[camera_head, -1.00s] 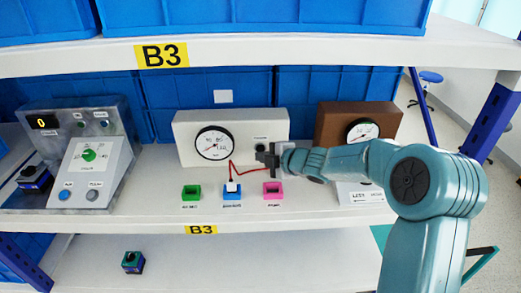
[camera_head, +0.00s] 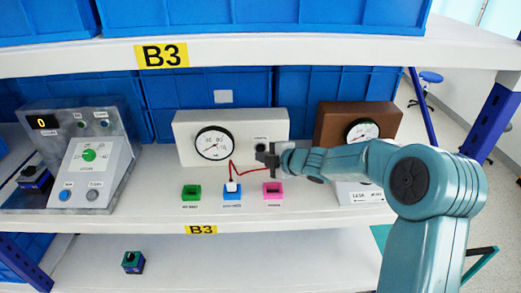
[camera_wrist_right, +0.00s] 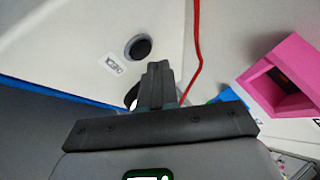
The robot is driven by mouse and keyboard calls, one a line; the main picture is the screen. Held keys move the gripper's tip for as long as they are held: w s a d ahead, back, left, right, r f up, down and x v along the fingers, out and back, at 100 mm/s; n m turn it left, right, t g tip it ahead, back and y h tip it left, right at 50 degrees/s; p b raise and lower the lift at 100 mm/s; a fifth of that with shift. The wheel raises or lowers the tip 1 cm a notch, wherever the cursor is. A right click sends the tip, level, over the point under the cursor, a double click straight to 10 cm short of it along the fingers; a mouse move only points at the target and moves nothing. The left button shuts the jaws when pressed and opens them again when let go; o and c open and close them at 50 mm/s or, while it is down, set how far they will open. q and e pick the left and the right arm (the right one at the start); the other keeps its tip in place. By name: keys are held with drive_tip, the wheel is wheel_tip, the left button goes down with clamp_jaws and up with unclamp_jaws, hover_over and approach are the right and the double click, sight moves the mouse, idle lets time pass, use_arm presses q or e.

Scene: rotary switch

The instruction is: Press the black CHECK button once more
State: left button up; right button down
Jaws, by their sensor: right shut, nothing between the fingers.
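The black round CHECK button (camera_wrist_right: 138,47), with its white label (camera_wrist_right: 115,65), is on the front of the pale gauge box (camera_head: 185,130). My right gripper (camera_head: 263,156) is shut and empty, in front of the box's right part. In the right wrist view its fingertips (camera_wrist_right: 158,66) appear just below and right of the button. A gap shows between them in the picture; contact cannot be seen. My left gripper is not in view.
A red cable (camera_head: 232,171) runs from the blue socket block (camera_head: 232,194) up past my right gripper. A green block (camera_head: 191,192) and a pink block (camera_head: 273,190) flank it. A brown gauge box (camera_head: 335,125) stands right, a grey control panel (camera_head: 60,150) left. The upper shelf (camera_head: 300,50) overhangs.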

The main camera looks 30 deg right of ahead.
drive_tip(key=shift+w+d+p, duration=0.25)
drive_tip(key=shift+w+p, duration=0.1)
drive_tip(key=shift+w+d+p, duration=0.2)
drive_tip(key=shift+w+p, duration=0.15)
idle(0.6)
idle(0.4)
drive_tip(key=shift+s+a+f+b, duration=0.1)
drive_tip(key=shift+s+a+b, duration=0.1)
drive_tip(key=shift+s+b, duration=0.25)
drive_tip(key=shift+s+a, duration=0.1)
drive_tip(key=shift+a, duration=0.05)
drive_tip(key=shift+s+a, duration=0.1)
drive_tip(key=shift+s, duration=0.1)
